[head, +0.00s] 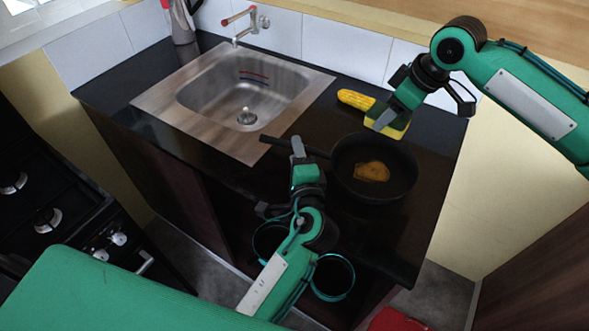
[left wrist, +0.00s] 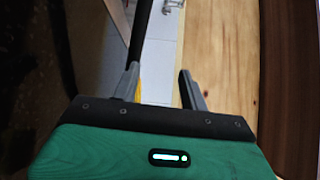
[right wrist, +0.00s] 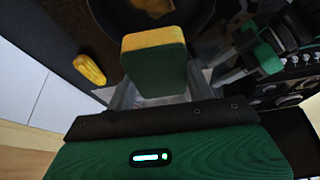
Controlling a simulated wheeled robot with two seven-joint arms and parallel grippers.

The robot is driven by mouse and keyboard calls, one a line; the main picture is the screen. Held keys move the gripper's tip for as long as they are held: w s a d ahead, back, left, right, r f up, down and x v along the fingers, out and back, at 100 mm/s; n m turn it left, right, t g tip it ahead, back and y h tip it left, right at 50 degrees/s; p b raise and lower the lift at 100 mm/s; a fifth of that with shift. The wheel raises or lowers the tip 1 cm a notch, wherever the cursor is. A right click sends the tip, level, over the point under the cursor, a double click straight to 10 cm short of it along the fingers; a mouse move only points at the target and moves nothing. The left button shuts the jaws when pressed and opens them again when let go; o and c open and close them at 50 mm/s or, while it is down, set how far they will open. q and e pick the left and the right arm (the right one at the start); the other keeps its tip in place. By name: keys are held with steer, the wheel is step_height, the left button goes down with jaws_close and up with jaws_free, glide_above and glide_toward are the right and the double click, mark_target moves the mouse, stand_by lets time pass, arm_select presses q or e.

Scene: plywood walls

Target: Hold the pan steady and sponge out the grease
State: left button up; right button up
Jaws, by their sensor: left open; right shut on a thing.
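A black pan (head: 346,188) sits on the dark counter with a brown-orange grease patch (head: 371,171) inside it. Its handle (head: 283,144) points left toward the sink. My left gripper (head: 298,148) is open at the handle; the left wrist view shows a dark bar (left wrist: 141,35), apparently the handle, by one finger. I cannot tell whether it lies between the fingers. My right gripper (head: 385,118) is shut on a yellow and green sponge (head: 399,127), above the counter by the pan's far rim. The right wrist view shows the sponge (right wrist: 154,68) in front of the pan (right wrist: 197,18).
A yellow corn cob (head: 355,98) lies on the counter behind the pan. A steel sink (head: 205,97) with a tap (head: 240,28) is to the left, and a stove (head: 40,190) further left. Pots (head: 332,278) show below the counter. The counter's right edge is close to the pan.

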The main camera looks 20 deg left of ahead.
arm_select(q)
steer(key=shift+s+d+f+g+y, duration=0.1)
steer(key=shift+s+f+g+y, duration=0.3)
steer(key=shift+s+f+g, duration=0.55)
steer(key=shift+f, duration=0.4)
steer(key=x, duration=1.1)
steer(key=shift+w+a, duration=0.25)
steer(key=shift+a, duration=0.1)
jaws_close()
